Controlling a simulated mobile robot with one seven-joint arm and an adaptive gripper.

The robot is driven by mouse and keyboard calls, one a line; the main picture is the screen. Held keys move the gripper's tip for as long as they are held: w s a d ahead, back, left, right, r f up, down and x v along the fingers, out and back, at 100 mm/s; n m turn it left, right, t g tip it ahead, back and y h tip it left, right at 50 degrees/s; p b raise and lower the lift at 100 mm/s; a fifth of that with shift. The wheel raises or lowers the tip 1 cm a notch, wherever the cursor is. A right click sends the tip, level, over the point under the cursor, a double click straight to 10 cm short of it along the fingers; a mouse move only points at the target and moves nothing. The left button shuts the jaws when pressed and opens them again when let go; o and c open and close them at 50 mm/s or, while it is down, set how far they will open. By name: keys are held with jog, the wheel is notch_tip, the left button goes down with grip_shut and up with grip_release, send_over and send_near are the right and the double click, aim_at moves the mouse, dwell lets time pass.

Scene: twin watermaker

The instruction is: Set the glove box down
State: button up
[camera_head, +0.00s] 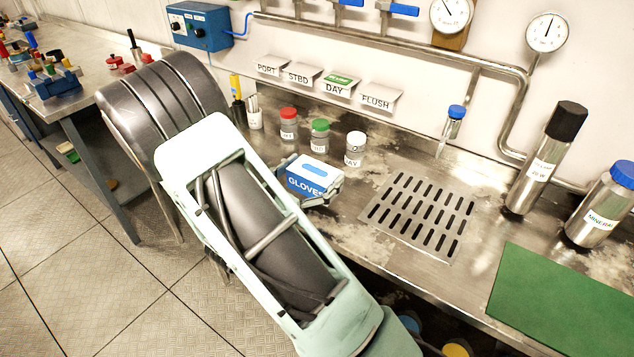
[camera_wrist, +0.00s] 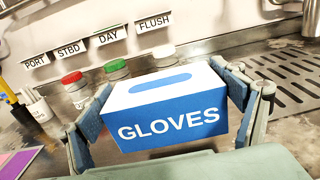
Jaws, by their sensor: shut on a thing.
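The glove box (camera_head: 313,178) is a blue and white carton marked GLOVES with a blue oval on its top. It also fills the middle of the wrist view (camera_wrist: 170,105). My gripper (camera_head: 308,187) is shut on it, with one finger on each side; both fingers show beside it in the wrist view (camera_wrist: 172,118). The box is over the steel counter (camera_head: 375,262), left of the slotted drain grate. I cannot tell whether its underside touches the counter. My arm hides part of the counter's front edge.
Jars with red (camera_head: 288,122), green (camera_head: 320,135) and white (camera_head: 355,148) lids stand just behind the box. The drain grate (camera_head: 420,215) is right of it. A steel bottle (camera_head: 545,160) and a green mat (camera_head: 565,300) are farther right. Label cards hang on the wall.

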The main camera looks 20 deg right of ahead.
jog(key=shift+d+f, duration=0.2)
jog(key=shift+f, duration=0.05)
jog(key=shift+w+d+f, duration=0.1)
jog(key=shift+f, duration=0.8)
jog(key=shift+w+d+f, duration=0.1)
jog(key=shift+f, duration=0.8)
jog(key=shift+f+b, duration=0.15)
jog(key=shift+b, duration=0.15)
jog(key=o, duration=1.2)
